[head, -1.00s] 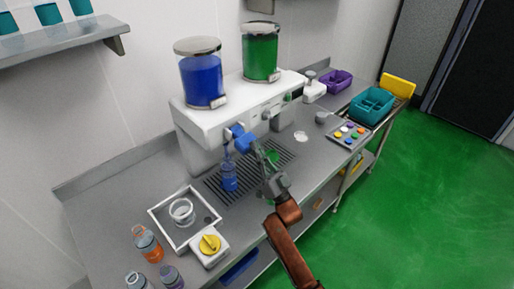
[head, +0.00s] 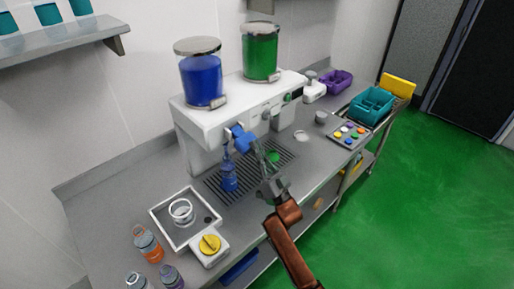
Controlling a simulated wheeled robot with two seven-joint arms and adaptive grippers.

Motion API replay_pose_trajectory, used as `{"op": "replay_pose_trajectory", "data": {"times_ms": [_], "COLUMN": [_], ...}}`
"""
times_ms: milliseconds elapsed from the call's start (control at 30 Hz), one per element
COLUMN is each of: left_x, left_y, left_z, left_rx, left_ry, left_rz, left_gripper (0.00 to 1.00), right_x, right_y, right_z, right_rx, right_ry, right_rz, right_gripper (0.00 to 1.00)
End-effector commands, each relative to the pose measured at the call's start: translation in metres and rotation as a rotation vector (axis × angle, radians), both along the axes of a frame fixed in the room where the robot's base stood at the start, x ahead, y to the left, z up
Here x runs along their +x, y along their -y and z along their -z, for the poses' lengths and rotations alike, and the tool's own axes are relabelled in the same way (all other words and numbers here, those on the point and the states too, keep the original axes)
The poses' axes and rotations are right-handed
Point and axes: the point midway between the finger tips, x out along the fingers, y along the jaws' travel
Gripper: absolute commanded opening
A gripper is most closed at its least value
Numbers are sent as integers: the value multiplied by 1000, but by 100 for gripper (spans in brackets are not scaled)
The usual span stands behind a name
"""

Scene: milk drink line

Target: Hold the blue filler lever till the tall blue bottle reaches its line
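The tall blue bottle (head: 229,179) stands upright on the drip grate under the filler's left nozzle. It looks blue over most of its height; its line and exact liquid level are too small to read. The blue filler lever (head: 243,142) sticks out from the white machine's front, just above and right of the bottle. My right gripper (head: 256,148) reaches up from the lower right, its fingertips at the lever and seemingly touching it. The fingers look close together, but whether they are shut or grip the lever is unclear. My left gripper is out of view.
The white filler (head: 203,122) carries a blue tank (head: 202,82) and a green tank (head: 260,55). A green item (head: 273,157) sits on the grate (head: 215,188) behind my gripper. A square tray (head: 158,213), yellow knob (head: 210,244) and orange bottle (head: 148,245) stand at front left.

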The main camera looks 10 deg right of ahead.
Motion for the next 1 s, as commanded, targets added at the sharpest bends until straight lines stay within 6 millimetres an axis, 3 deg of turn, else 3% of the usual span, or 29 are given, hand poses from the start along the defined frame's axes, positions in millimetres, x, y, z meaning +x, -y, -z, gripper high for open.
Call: {"op": "replay_pose_trajectory", "data": {"times_ms": [33, 267, 600, 700, 1000], "left_x": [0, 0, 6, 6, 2], "left_y": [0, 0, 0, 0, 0], "left_z": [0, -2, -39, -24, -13], "left_rx": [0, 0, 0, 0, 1], "left_ry": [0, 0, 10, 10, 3], "left_rz": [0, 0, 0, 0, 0], "left_gripper": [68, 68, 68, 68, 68], "right_x": [3, 2, -10, -26, -62], "right_y": [-2, -1, 12, 19, 38], "right_z": [7, 4, -38, -8, 30], "right_rx": [-3, -4, -2, -1, 0], "right_ry": [-16, -16, -4, -7, -1], "right_rz": [0, 0, -9, -9, -5], "right_gripper": [0, 0, 0, 0, 0]}}
